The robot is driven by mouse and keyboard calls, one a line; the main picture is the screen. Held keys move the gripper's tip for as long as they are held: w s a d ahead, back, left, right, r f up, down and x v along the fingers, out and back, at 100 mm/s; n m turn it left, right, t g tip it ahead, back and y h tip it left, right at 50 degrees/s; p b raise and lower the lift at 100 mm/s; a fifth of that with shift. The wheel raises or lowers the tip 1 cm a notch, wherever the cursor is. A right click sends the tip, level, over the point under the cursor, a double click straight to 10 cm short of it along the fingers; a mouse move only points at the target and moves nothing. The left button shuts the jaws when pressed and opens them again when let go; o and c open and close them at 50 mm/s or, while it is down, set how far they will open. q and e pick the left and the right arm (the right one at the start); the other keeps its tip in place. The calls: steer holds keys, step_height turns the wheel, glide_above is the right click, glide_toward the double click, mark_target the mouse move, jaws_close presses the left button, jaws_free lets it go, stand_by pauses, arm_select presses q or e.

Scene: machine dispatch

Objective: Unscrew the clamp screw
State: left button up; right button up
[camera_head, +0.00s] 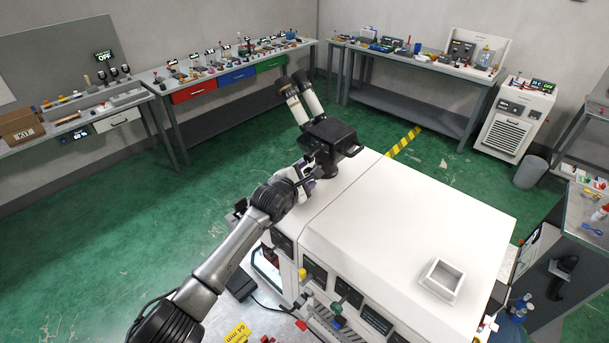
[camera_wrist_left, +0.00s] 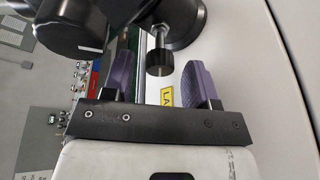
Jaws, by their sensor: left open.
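The clamp screw (camera_wrist_left: 160,60) is a dark knurled knob on a bright metal shank, showing in the left wrist view. It juts from the round black part of a microscope (camera_head: 328,135) mounted on a white machine (camera_head: 420,215). My left gripper (camera_head: 305,182) is at the microscope, at the left edge of the machine's top. In the left wrist view its two purple finger pads stand open, one on each side of the knob, with visible gaps. The screw cannot be made out clearly in the head view. My right gripper is not in view.
A white square open frame (camera_head: 441,279) sits on the machine's top at the front right. Microscope eyepiece tubes (camera_head: 300,98) rise behind my gripper. Workbenches with small items line the back walls. The green floor (camera_head: 225,130) is clear between.

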arm_select(q)
steer(key=c, duration=0.9)
steer(key=shift+n+g+b, duration=0.5)
steer(key=shift+n+b, duration=0.5)
steer(key=shift+b, duration=0.3)
steer(key=shift+c, duration=0.2)
steer(key=shift+a+n+g+h+b, duration=0.1)
steer(key=shift+n+g+h+b, duration=0.45)
steer(key=shift+n+b, duration=0.45)
steer(key=shift+n, duration=0.5)
steer(key=shift+h, duration=0.25)
steer(key=o, duration=0.9)
steer(key=shift+w+r, duration=0.1)
steer(key=shift+o, duration=0.2)
steer(key=shift+a, duration=0.1)
